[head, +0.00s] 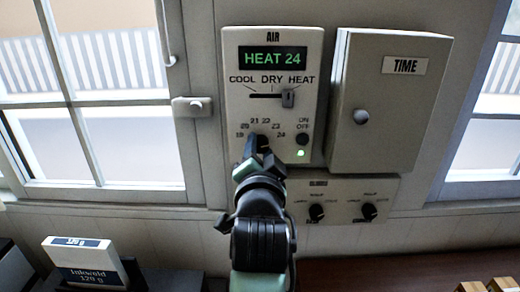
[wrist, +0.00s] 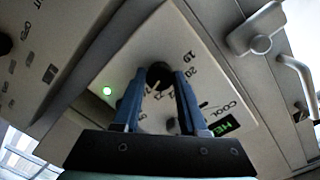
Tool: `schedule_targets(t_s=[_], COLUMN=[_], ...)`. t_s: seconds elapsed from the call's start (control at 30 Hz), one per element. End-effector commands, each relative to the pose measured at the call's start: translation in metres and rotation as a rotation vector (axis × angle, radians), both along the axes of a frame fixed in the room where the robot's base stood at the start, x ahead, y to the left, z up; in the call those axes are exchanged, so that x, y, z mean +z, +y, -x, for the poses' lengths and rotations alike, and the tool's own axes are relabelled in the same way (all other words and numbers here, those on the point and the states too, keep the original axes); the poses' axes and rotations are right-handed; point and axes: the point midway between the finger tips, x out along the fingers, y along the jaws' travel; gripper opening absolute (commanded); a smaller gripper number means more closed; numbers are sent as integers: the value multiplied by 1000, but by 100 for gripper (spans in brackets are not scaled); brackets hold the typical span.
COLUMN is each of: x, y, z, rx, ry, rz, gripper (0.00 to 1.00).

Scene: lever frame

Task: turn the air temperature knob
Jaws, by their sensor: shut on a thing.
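The white AIR panel (head: 240,95) is fixed to the wall, and its green display (head: 273,57) reads HEAT 24. The dark air temperature knob (wrist: 160,72) is low on the panel, inside an arc of numbers from 19 to 24. My gripper (head: 260,153) reaches up to the knob from below. In the wrist view its two blue fingers (wrist: 158,90) stand on either side of the knob, shut on it. In the head view the gripper hides most of the knob, and I cannot read its pointer.
The mode slider (head: 288,98) is at HEAT, and a dark ON/OFF button (head: 302,139) has a green light below. A TIME box (head: 385,105) with a round knob is close on the right. A smaller panel (head: 342,188) with two dark knobs is below. A window latch (head: 192,107) is left.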

Motion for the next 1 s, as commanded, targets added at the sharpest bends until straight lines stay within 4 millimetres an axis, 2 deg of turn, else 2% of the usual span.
schedule_targets(t_s=[0.03, 0.2, 0.47, 0.63, 0.77, 1.0], x=[1, 1, 0, 0, -1, 1], y=[0, 0, 0, 0, 0, 0], z=[0, 0, 0, 8, 26, 71], rx=[-1, -1, -1, 0, -1, -1], ry=[-2, -1, -1, -3, -2, -3], rz=[1, 1, 1, 2, 2, 2], gripper=[44, 72, 72, 72, 72, 72])
